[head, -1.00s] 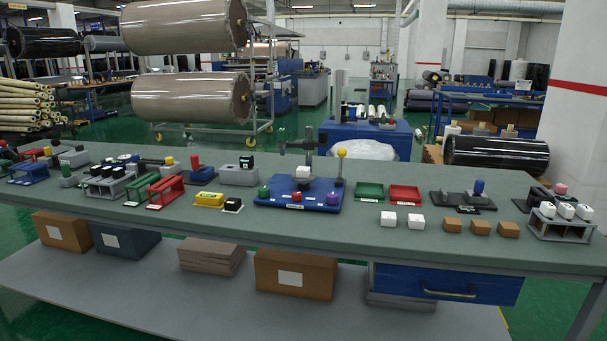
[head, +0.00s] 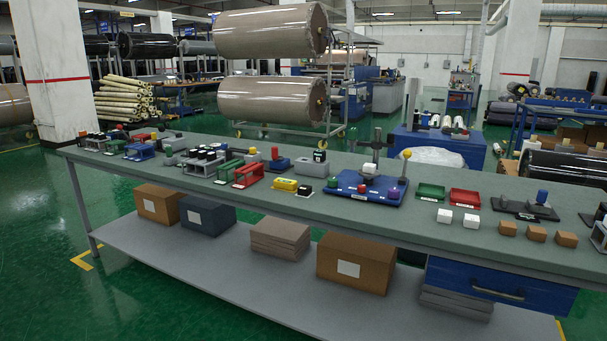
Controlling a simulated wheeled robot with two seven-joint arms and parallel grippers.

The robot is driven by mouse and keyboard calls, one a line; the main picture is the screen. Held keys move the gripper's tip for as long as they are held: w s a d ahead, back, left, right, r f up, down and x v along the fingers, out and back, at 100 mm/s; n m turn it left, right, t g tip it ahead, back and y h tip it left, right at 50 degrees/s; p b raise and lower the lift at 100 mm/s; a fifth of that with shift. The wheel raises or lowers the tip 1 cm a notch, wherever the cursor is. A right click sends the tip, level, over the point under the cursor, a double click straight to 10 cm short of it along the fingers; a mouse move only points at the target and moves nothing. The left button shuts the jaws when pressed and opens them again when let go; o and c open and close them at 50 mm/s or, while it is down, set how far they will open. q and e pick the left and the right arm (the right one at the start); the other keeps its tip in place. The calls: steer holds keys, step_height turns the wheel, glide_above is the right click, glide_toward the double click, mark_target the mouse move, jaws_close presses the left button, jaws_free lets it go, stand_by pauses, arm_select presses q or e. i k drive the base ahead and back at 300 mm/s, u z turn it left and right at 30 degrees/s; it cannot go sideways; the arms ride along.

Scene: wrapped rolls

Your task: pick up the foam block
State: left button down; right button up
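No object is clearly marked as the foam block, and I cannot tell which one it is. Two small white blocks lie on the workbench (head: 330,222), a left one (head: 444,215) and a right one (head: 471,221). Several tan blocks, one of them a left tan block (head: 507,228), lie to their right. Neither of my grippers is in view.
A green tray (head: 431,192) and a red tray (head: 465,197) sit behind the white blocks. A yellow block (head: 284,184) and several small racks stand farther left. Green floor is open at the lower left.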

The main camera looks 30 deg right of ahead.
mark_target(369, 168)
steer(key=u, duration=0.6)
steer(key=i, duration=0.85)
steer(key=z, duration=0.5)
steer(key=i, duration=1.25)
steer(key=z, duration=1.1)
